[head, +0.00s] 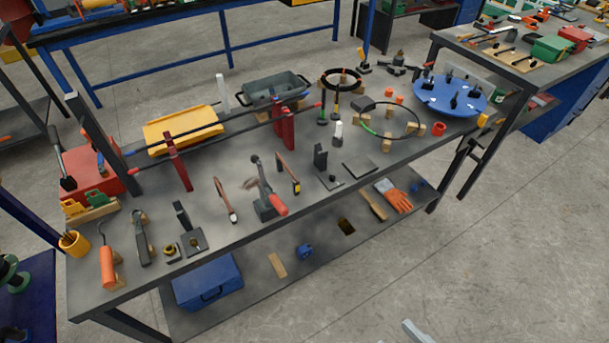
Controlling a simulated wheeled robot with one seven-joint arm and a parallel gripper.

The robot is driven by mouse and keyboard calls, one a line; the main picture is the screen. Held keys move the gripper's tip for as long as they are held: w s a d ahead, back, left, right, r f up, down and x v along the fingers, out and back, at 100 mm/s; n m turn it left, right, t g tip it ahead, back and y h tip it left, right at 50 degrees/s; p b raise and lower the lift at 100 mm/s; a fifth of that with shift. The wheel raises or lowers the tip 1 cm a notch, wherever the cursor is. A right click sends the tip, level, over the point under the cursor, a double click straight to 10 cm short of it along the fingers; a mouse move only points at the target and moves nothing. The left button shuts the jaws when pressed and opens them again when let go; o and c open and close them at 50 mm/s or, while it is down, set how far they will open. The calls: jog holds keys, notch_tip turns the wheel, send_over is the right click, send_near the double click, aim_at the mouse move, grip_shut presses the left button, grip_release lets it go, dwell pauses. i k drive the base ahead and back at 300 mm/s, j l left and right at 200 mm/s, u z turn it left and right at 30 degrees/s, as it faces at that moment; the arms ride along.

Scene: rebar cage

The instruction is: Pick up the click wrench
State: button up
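Several hand tools lie or stand on the grey workbench (330,210), and I cannot tell for sure which is the click wrench. Candidates along the front edge are an orange-handled tool (107,266), a dark grey tool (142,240) propped on a small block, and a slim brown-handled tool (224,198). A dark tool with a red grip (275,204) stands tilted at the middle. A dark long tool (60,165) leans at the red box. My gripper cannot be made out; only a small pale grey part shows at the bottom edge, apart from the bench.
Long dark bars (220,122) on red uprights (180,163) run across the bench. A yellow tray (183,130), grey bin (275,88) and blue round plate (450,95) stand behind. The lower shelf holds a blue box (207,283) and orange glove (397,197). Floor in front is clear.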

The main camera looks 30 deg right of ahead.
aim_at(143, 254)
jog(key=u, duration=0.8)
jog(key=i+u, duration=0.4)
jog(key=i+l+u, duration=0.1)
jog(key=i+u, duration=0.3)
